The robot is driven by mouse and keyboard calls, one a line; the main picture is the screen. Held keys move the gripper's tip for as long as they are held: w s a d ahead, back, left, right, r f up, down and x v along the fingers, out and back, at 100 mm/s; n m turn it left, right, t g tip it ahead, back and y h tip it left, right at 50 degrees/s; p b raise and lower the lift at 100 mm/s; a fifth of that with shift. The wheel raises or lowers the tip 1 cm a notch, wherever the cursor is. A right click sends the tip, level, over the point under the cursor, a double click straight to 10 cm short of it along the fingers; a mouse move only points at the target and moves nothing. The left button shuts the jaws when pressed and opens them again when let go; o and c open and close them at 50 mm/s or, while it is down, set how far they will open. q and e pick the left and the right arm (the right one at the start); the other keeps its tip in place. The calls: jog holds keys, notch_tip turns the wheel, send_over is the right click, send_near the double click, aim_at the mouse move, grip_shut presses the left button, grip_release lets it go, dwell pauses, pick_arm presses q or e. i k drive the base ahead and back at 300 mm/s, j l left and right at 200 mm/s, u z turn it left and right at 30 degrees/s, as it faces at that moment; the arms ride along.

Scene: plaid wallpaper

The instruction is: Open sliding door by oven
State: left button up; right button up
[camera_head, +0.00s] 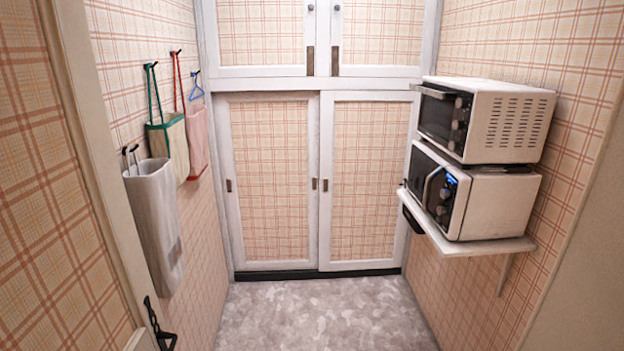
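Two sliding doors with white frames and plaid panels stand side by side in the back wall, and both look shut. The right sliding door (368,180) is the one nearer the ovens. It has a small dark recessed pull (325,185) at its left edge. The left sliding door (270,180) has small dark pulls near both side edges. A white toaster oven (510,122) with dark glass sits above a white microwave (497,205) with a lit blue display, on the right. They stand in front of the right wall. Neither of my grippers is in view.
The white wall shelf (480,244) under the microwave juts out at right. A dark handle (158,325) shows at lower left. Cupboard doors (262,35) are above. The mottled grey floor (320,315) is clear.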

aim_at(367, 136)
jog(key=i, duration=3.3)
